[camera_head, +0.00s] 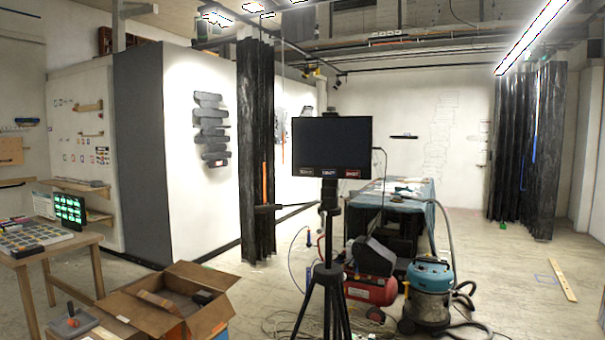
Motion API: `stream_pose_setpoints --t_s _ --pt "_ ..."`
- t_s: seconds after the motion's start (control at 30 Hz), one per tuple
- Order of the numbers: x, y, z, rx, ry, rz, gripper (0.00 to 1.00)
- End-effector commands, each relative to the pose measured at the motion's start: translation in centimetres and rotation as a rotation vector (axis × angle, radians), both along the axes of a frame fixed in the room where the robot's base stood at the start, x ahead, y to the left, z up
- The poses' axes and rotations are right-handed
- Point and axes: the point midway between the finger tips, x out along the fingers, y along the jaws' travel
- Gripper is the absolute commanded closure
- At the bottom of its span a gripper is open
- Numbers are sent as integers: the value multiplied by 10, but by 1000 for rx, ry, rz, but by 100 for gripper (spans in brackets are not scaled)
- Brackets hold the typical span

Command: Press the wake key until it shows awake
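A dark, blank screen (331,143) stands upright on a black tripod in the middle of the view. Along its lower edge are three small labelled patches: a dark one (305,171), a blue one (329,171) and a red one (352,173). Their lettering is too small to read surely, so I cannot tell which, if any, is the wake key. No awake sign shows on this screen. My gripper is not in view.
A wooden table (55,258) at the left holds a small green-lit display (70,209) and a panel of tiles (30,238). An open cardboard box (205,326), a blue-topped vacuum (430,285), a red compressor (372,290) and cables crowd the floor. Floor at the right is clearer.

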Motion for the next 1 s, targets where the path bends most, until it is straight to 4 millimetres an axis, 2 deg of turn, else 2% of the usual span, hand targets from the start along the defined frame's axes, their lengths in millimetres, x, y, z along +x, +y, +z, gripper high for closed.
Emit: stream_pose_setpoints --t_s 0.17,0.2,0.3,1.0 --pt "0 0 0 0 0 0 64" --pt "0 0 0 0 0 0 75" --pt "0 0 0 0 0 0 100" --pt "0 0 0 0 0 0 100"
